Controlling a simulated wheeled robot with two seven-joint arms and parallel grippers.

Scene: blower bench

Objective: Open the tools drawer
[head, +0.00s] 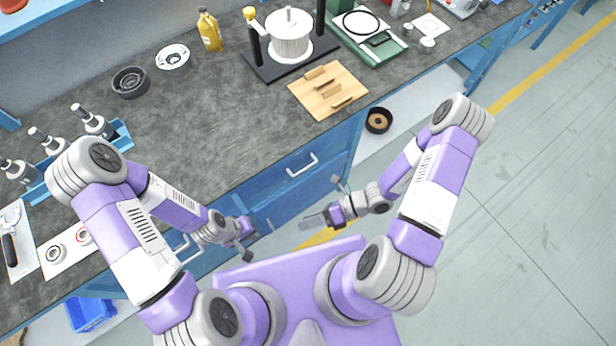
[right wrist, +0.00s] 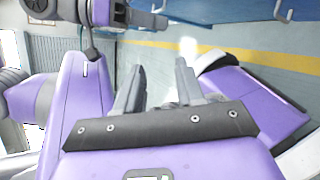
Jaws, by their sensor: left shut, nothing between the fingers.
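The blue bench has a drawer front (head: 280,182) with a pale bar handle (head: 302,165). A second pale handle (head: 180,243) shows further left, partly behind my left arm. No label is readable, so I cannot tell which is the tools drawer. Both fronts look closed. My left gripper (head: 247,252) is shut and empty, in front of the bench between the two handles. My right gripper (head: 312,221) is in front of the bench, below and apart from the right handle. In the right wrist view its two fingers (right wrist: 158,90) stand apart with nothing between them.
The worktop (head: 215,125) carries a wooden board (head: 328,90), a black stand with a white cylinder (head: 289,38), a yellow bottle (head: 209,30) and a black ring (head: 130,82). A blue rack (head: 120,135) with several tools stands at left. The floor (head: 530,210) at right is clear.

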